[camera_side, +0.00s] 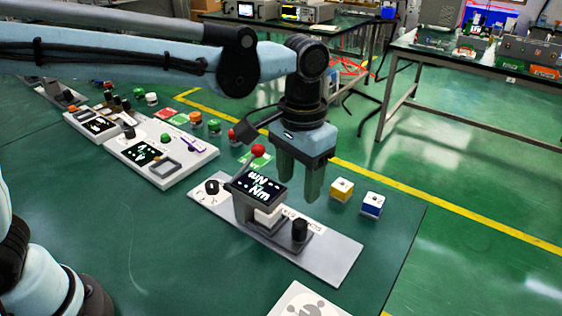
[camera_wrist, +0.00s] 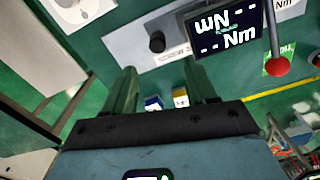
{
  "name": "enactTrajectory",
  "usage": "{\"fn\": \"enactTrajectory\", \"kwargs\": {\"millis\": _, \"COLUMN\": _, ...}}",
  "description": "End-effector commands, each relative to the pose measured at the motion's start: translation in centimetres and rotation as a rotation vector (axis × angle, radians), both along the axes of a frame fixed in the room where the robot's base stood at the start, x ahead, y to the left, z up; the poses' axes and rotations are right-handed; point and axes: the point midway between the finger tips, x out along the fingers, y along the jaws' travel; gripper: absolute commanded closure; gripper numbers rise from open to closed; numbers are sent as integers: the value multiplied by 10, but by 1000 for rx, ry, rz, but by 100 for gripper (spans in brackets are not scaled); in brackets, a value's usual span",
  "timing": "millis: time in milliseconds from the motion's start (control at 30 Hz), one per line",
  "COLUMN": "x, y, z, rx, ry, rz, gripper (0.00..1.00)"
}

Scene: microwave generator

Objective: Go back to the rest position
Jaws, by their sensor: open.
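My gripper (camera_side: 300,178) hangs fingers-down above the green table, beside the grey panel with the lit "Nm" display (camera_side: 259,187). Its two green fingers are apart with nothing between them, and the wrist view shows the open gripper (camera_wrist: 163,92) too. A lever with a red ball (camera_side: 258,150) rises behind the display. The panel (camera_side: 330,257) also carries a black knob (camera_side: 300,230) and a dark dial (camera_side: 212,187). In the wrist view the display (camera_wrist: 226,30) is at the top and the red ball (camera_wrist: 277,66) at the right.
A yellow-and-white cube (camera_side: 341,190) and a blue-and-white cube (camera_side: 372,204) sit right of my gripper. White control panels (camera_side: 160,160) and several coloured buttons lie to the left. A white plate (camera_side: 305,302) is at the front.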

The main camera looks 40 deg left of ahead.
Motion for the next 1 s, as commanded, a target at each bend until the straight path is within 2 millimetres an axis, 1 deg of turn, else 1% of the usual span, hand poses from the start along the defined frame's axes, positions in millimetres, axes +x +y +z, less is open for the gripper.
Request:
{"fn": "enactTrajectory", "kwargs": {"millis": 100, "x": 0, "y": 0, "z": 4, "rx": 0, "ry": 0, "rz": 0, "gripper": 43}}
{"fn": "enactTrajectory", "kwargs": {"millis": 400, "x": 0, "y": 1, "z": 4, "rx": 0, "ry": -1, "rz": 1, "gripper": 43}}
{"fn": "enactTrajectory", "kwargs": {"millis": 467, "x": 0, "y": 3, "z": 5, "rx": -3, "ry": -6, "rz": 4, "gripper": 43}}
{"fn": "enactTrajectory", "kwargs": {"millis": 533, "x": -2, "y": 11, "z": 8, "rx": -11, "ry": -21, "rz": 11, "gripper": 43}}
{"fn": "enactTrajectory", "kwargs": {"millis": 667, "x": -7, "y": 39, "z": 15, "rx": -38, "ry": -83, "rz": 39, "gripper": 43}}
{"fn": "enactTrajectory", "kwargs": {"millis": 767, "x": -14, "y": 66, "z": 21, "rx": -62, "ry": -149, "rz": 66, "gripper": 43}}
{"fn": "enactTrajectory", "kwargs": {"millis": 800, "x": -18, "y": 77, "z": 22, "rx": -70, "ry": -177, "rz": 75, "gripper": 43}}
{"fn": "enactTrajectory", "kwargs": {"millis": 1000, "x": -39, "y": 125, "z": 22, "rx": -95, "ry": -323, "rz": 126, "gripper": 43}}
